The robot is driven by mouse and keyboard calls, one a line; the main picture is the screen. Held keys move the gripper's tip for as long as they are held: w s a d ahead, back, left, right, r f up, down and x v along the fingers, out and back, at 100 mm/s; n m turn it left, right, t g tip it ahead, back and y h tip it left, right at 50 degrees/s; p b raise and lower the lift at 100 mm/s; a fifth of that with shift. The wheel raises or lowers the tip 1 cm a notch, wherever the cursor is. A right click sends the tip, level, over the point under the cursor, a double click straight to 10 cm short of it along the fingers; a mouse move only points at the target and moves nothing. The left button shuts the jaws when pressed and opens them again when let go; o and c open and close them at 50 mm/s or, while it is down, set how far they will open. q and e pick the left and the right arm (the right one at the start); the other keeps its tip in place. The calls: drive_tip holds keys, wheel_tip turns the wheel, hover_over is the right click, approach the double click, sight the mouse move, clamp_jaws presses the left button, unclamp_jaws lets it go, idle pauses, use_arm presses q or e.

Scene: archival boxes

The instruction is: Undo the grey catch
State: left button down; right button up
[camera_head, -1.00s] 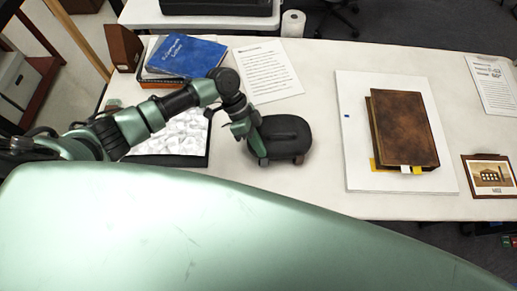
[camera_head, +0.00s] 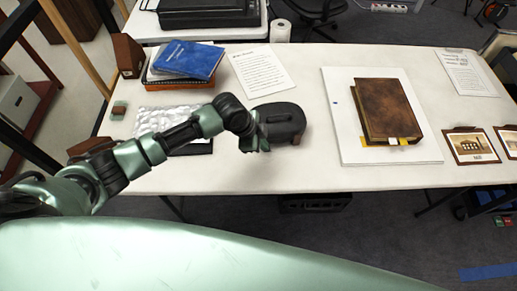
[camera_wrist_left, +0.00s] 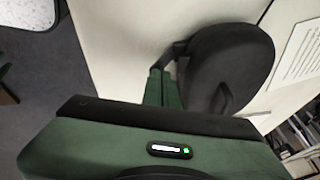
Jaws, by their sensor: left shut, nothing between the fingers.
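A dark rounded case (camera_head: 283,119) with a handle on its lid lies shut on the white table, near the front edge. It also shows in the left wrist view (camera_wrist_left: 235,65). My left gripper (camera_head: 258,146) is at the left front of the case, its fingers shut and empty. In the left wrist view the green fingers (camera_wrist_left: 162,86) are close beside a small dark tab (camera_wrist_left: 175,52) at the case's edge; I cannot tell if they touch. I cannot make out a grey catch for certain; a small brownish fitting (camera_head: 296,139) shows at the case's front. My right gripper is out of view.
On the white table (camera_head: 240,180), a brown book (camera_head: 388,108) lies on a white board (camera_head: 345,135) to the right. A blue book (camera_head: 188,59) tops a stack behind my left arm. A printed sheet (camera_head: 262,72) lies behind the case.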

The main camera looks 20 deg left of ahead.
use_arm(q)
drive_tip(key=shift+s+d+t, duration=0.15)
drive_tip(key=shift+s+t, duration=0.25)
drive_tip(key=shift+w+f, duration=0.2)
drive_tip(key=shift+w, duration=0.05)
drive_tip(key=shift+w+f, duration=0.15)
drive_tip(key=shift+w, duration=0.1)
drive_tip(key=shift+w+a+f, duration=0.15)
drive_tip(key=shift+w+a, duration=0.2)
drive_tip(key=shift+w, duration=0.1)
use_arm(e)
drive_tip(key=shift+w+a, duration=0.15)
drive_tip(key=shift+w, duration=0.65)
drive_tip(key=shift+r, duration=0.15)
